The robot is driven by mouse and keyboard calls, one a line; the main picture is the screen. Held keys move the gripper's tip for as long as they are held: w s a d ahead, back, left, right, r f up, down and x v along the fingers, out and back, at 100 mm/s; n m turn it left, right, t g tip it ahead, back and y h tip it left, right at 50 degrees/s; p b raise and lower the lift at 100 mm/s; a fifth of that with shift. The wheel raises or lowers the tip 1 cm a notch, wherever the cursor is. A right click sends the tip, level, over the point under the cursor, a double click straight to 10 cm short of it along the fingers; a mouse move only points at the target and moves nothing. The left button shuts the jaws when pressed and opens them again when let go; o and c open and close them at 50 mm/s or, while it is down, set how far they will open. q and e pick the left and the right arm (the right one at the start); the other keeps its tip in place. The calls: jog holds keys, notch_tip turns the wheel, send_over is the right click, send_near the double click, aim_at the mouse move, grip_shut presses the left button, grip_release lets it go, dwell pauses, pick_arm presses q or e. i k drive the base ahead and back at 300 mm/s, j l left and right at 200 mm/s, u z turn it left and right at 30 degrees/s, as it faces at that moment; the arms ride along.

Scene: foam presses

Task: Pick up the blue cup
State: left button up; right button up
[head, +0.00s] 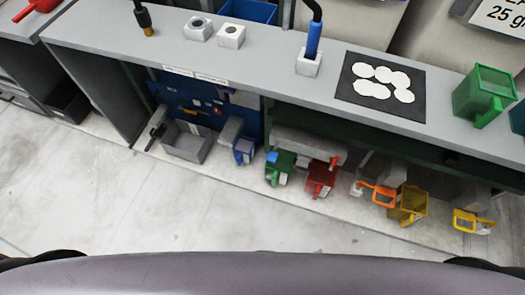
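A small blue cup (243,151) stands low under the counter, left of the middle of the head view. It is beside a grey open bin (188,143) on its left and a green cup (281,167) on its right. It looks small, and I cannot make out its inside. Neither of my grippers is in view.
The grey counter (270,60) overhangs the low row, which also has red (321,179), orange (383,195) and yellow (413,204) cups. The pale floor (150,210) in front is clear.

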aim_at(244, 149)
jog(key=i+j+z, duration=0.1)
jog(key=j+z, duration=0.6)
jog(key=j, duration=0.2)
jog(key=j+z, duration=0.35)
jog(key=j, duration=0.1)
